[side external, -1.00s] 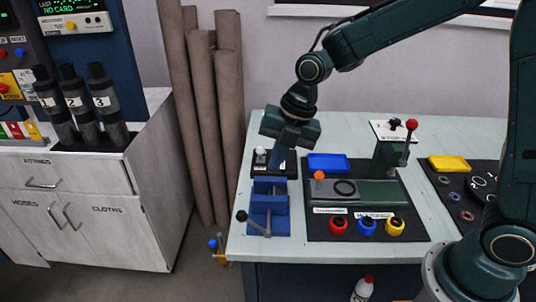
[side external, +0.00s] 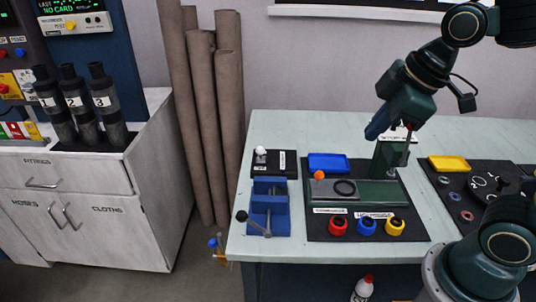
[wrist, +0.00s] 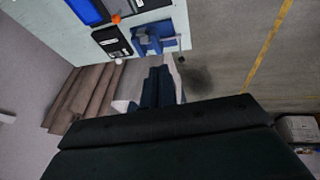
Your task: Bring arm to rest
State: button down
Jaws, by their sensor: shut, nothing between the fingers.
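My gripper (side external: 377,130) is raised over the back right of the workbench, in front of the green press (side external: 390,160) and hiding part of it. Its fingers point down and to the left, are shut and hold nothing. In the wrist view the shut fingers (wrist: 158,86) lie side by side, with the bench and floor far beyond them. My arm is bent upward, its upper part near the top right of the side view.
The bench (side external: 265,130) holds a blue vise (side external: 268,205), a blue tray (side external: 328,162), a yellow tray (side external: 449,163) and red, blue and yellow rings on a dark mat (side external: 320,232). Three numbered tubes (side external: 82,105) stand in the cabinet (side external: 145,190) at left. The bench's back left is clear.

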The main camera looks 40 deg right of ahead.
jog(key=s+d+m, duration=0.2)
jog(key=s+m, duration=0.5)
jog(key=m, duration=0.1)
jog(key=shift+s+d+t+h, duration=0.25)
jog(key=shift+d+t+h, duration=0.05)
jog(key=shift+t+h, duration=0.1)
